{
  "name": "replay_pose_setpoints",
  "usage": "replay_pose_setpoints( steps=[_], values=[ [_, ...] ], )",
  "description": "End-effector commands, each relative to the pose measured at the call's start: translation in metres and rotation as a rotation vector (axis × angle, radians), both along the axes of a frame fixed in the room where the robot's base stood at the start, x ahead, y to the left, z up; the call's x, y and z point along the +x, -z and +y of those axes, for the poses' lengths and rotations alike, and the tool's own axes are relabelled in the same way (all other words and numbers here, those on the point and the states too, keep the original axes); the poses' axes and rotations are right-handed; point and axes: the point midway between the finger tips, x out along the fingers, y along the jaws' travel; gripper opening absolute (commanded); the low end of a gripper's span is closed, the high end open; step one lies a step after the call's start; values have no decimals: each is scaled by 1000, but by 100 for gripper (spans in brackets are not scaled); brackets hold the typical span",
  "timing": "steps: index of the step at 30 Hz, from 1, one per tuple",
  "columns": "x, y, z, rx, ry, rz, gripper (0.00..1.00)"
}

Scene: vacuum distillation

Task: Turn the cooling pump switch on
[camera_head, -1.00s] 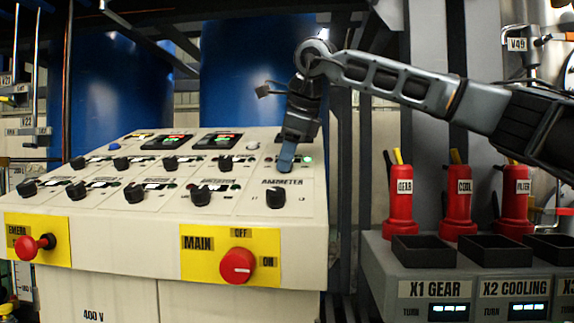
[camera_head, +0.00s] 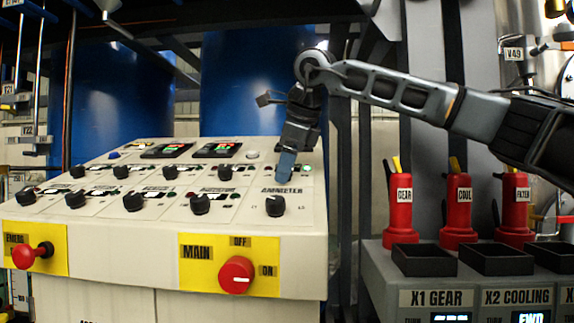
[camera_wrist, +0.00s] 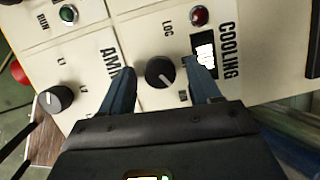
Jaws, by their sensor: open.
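The cooling switch is a round black knob (camera_wrist: 160,72) with a pale pointer mark. It sits beside the COOLING label (camera_wrist: 228,55) on the control panel. My gripper (camera_wrist: 163,70) is open, with one finger on each side of this knob in the wrist view. I cannot tell whether the fingers touch it. In the head view, my gripper (camera_head: 286,172) points down at the right part of the panel (camera_head: 150,235) and hides the cooling knob. A red lamp (camera_wrist: 199,16) and a lit white display (camera_wrist: 204,55) are close to the knob.
The ammeter knob (camera_head: 275,206) is just below my gripper; it also shows in the wrist view (camera_wrist: 56,98). A red main switch (camera_head: 236,275) and a red emergency button (camera_head: 24,256) are on the front. Grey X1/X2 units (camera_head: 420,282) with red bottles stand at right.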

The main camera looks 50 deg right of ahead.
Motion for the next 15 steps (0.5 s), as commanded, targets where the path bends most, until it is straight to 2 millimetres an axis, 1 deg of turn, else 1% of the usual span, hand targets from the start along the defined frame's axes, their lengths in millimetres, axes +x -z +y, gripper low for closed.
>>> replay_pose_setpoints(
  steps=[4,7,15],
  values=[
    [0,-1,0,0,-1,-1,62],
    [-3,-7,1,-2,0,-1,62],
    [-24,-43,6,-1,1,-1,62]
  ],
)
